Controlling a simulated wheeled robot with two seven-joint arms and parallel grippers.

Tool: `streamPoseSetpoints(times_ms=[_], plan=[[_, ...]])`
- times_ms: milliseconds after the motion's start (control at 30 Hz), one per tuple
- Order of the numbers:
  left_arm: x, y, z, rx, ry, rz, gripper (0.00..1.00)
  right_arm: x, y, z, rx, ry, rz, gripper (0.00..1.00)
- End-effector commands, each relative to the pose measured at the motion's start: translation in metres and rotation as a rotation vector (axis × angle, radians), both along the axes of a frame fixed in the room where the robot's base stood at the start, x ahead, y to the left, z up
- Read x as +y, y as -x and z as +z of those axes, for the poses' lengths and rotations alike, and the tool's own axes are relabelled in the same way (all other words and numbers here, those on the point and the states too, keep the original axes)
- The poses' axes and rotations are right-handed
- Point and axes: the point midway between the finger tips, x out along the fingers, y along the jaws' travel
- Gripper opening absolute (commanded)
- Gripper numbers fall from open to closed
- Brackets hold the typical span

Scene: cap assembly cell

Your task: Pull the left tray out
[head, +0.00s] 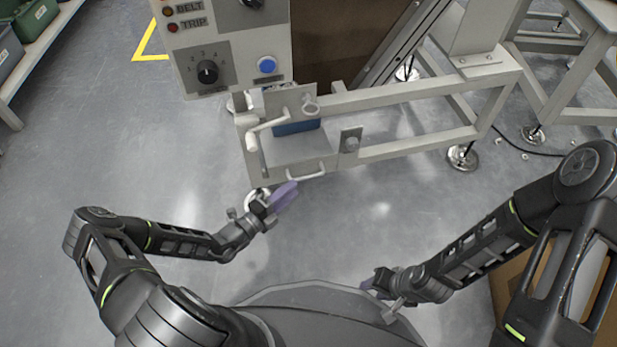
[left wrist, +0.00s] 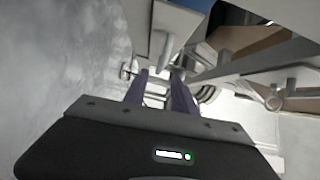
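The left tray (head: 300,150) is a pale grey drawer low in the bench frame, below the control panel. Its front carries a white bar handle (head: 306,175). My left gripper (head: 285,196), with purple fingers, is just in front of and slightly left of the handle, apart from it in the head view. In the left wrist view, its two fingers (left wrist: 160,92) stand apart with a gap between them, pointing toward pale metal parts; nothing is clearly held. My right gripper (head: 369,283) is low at the right, away from the tray; its finger opening is too small to tell.
A control panel (head: 208,72) with knobs and a blue button overhangs the tray. A crank lever (head: 265,124) and a blue block (head: 297,128) are above it. A grey frame beam (head: 420,92) runs right. The floor in front is clear. A cardboard box (head: 508,290) is at lower right.

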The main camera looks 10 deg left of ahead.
Motion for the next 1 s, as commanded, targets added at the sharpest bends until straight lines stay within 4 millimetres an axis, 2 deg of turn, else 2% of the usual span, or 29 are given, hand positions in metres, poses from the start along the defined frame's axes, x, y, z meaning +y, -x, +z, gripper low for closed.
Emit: streamPoseSetpoints(times_ms=[167, 533, 900, 1000], plan=[[-0.009, -0.014, -0.002, -0.003, -0.001, -0.003, 0.32, 0.000, -0.001, -0.007, 0.000, -0.001, -0.001, 0.36], [-0.037, -0.059, -0.004, -0.002, -0.002, -0.004, 0.32, -0.001, -0.004, -0.025, -0.002, -0.005, -0.002, 0.36], [-0.040, -0.065, -0.002, -0.001, -0.002, -0.003, 0.32, -0.001, -0.004, -0.024, -0.002, -0.005, -0.003, 0.36], [-0.040, -0.065, -0.002, -0.001, -0.002, -0.003, 0.24, -0.001, -0.004, -0.024, -0.002, -0.005, -0.003, 0.36]])
